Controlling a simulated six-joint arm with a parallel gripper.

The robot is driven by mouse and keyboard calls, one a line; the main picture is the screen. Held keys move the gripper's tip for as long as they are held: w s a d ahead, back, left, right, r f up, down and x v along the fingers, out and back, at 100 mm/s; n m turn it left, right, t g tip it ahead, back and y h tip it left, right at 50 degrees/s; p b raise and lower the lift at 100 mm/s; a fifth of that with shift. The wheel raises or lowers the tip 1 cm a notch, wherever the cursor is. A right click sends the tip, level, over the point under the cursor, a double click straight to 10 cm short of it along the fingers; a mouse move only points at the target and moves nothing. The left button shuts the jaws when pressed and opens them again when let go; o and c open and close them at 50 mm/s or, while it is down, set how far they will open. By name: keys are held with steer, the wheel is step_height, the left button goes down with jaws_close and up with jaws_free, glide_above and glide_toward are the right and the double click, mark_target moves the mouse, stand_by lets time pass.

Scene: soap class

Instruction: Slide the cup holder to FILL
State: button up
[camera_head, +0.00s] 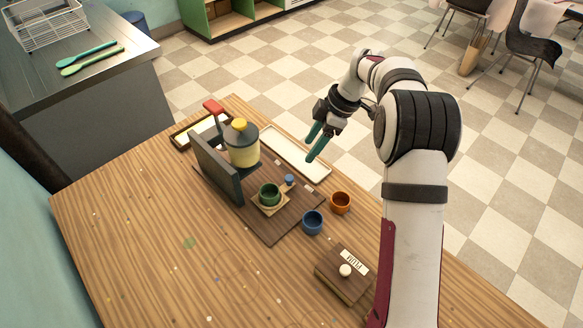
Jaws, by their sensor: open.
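The cup holder (257,206) is a small light wooden square with a round blue-grey knob (289,180) at its back right. A green cup (269,194) stands upright in it. The holder sits on a dark wooden board (275,232), in front of a yellow-and-grey dispenser (243,146) with a yellow top. Small pale labels lie along the board's right edge, too small to read. My gripper (312,146), with green fingers, is open and empty. It hangs above the white tray, behind the holder and to its right, clear of the knob.
A dark upright panel (217,168) stands left of the holder. A blue cup (312,223) and an orange cup (340,202) stand to the right. A white tray (312,172) lies behind the board. A wooden box (333,281) with a white knob is at the front right. The table's left front is mostly clear.

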mark_target(289, 177)
steer(key=x, duration=1.2)
steer(key=shift+f, duration=0.35)
jaws_close()
steer(key=shift+a, duration=0.1)
stand_by(0.5)
